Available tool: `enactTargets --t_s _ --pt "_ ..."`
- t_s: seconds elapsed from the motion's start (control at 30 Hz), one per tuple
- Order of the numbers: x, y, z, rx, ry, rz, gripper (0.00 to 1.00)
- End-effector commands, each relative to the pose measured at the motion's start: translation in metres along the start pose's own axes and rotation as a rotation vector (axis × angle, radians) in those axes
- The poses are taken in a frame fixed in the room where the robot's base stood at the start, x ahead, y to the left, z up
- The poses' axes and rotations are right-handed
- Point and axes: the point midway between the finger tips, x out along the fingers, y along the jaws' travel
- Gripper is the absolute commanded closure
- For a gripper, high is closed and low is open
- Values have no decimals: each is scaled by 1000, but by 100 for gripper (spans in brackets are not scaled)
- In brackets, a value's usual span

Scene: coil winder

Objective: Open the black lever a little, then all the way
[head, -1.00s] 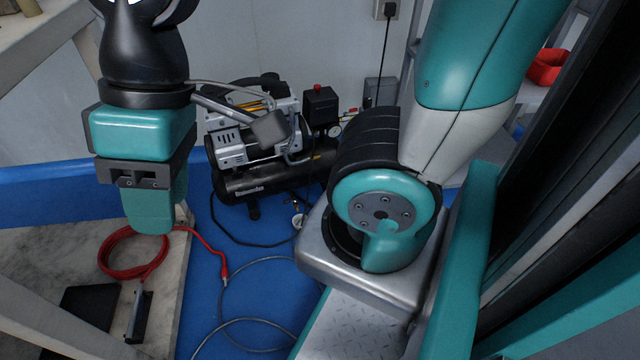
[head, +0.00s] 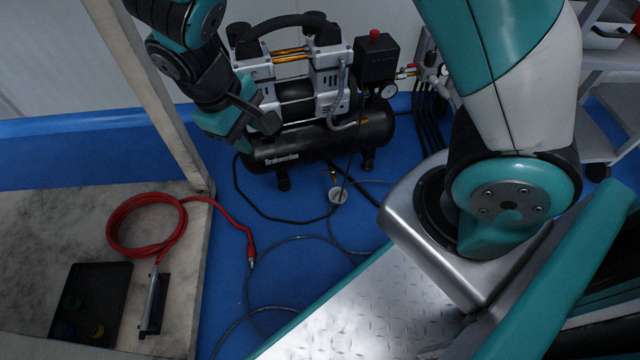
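The air compressor (head: 318,140) stands on the blue floor in the upper middle, with a black tank, silver pump heads and a black pressure box with a red knob (head: 374,35). I cannot make out for certain which part is the black lever. A small brass-coloured fitting (head: 333,178) shows below the tank, above a small pale round part. My gripper (head: 232,122) is at the upper left, overlapping the left end of the compressor in the picture. Its fingers are not clear, and whether it touches anything cannot be told.
A coiled red hose (head: 147,226) lies on the worn pale bench (head: 45,215) at the left, near a black tray (head: 92,303). A thin grey hose crosses the blue floor. A post rises left of my arm. A grey shelf (head: 610,60) stands at the right.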

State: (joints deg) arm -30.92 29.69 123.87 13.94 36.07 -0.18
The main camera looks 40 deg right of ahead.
Motion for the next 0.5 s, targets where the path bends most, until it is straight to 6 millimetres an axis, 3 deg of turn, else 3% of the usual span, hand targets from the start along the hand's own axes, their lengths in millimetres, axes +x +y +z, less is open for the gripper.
enactTargets --t_s 0.03,0.2,0.4,0.5 --pt "48 -8 -14 -4 -38 81 61" --pt "157 -16 -43 -7 -100 382 61" --pt "266 -24 -52 -49 -108 745 61" --pt "302 -24 -49 -74 -93 891 61"
